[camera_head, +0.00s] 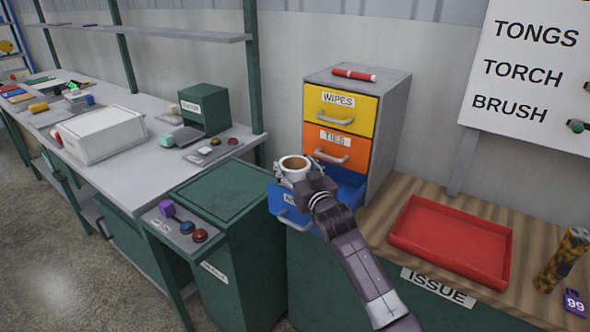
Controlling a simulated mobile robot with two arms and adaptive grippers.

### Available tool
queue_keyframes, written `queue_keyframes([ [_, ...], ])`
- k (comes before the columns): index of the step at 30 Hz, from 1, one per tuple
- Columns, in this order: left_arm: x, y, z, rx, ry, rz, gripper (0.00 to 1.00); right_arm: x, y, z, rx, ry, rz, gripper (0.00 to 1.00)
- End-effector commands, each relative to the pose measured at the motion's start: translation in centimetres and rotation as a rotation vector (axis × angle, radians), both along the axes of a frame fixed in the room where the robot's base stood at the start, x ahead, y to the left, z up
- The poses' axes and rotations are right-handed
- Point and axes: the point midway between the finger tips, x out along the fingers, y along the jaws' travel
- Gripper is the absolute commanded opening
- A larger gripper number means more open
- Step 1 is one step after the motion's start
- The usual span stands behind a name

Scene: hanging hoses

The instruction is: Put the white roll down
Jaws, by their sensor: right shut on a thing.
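The white roll (294,162) has a brown core and is held with its round end facing up. My right gripper (293,174) is shut on it; the arm comes in from the lower right. The roll is at the blue drawer (287,222), which is pulled open at the bottom of the small cabinet. The gripper hides much of the drawer's inside, and I cannot tell whether the roll touches the drawer. My left gripper is out of view.
Above the blue drawer are a shut orange drawer (338,146) and a shut yellow drawer (340,110) labelled WIPES. A red tray (497,278) lies empty on the wooden counter at right. A green bin (235,255) stands left of the cabinet.

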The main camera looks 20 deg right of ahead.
Motion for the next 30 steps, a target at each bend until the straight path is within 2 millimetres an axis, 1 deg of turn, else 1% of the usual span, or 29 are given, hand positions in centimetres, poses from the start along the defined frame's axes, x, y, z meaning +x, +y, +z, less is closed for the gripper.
queue_keyframes([
  [1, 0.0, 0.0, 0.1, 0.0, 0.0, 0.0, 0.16, 0.0, 0.0, -0.5, 0.001, -0.001, 0.0, 0.35],
  [3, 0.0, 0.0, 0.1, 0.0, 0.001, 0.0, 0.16, 0.0, 0.0, -0.9, 0.001, -0.004, 0.0, 0.35],
  [11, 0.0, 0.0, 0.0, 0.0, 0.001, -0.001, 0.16, 0.0, 0.0, -1.0, 0.0, -0.005, 0.001, 0.35],
  [23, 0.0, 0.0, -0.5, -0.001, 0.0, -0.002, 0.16, 0.0, 0.0, -2.3, -0.001, -0.002, 0.0, 0.35],
  [26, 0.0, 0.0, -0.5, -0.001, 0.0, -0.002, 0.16, 0.0, 0.0, -2.3, -0.001, -0.002, 0.0, 0.35],
  [27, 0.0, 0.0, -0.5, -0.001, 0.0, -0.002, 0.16, 0.0, 0.0, -2.4, -0.001, 0.0, 0.0, 0.64],
  [30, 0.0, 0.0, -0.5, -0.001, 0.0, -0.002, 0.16, 0.0, 0.0, -2.5, -0.001, 0.001, 0.0, 0.75],
])
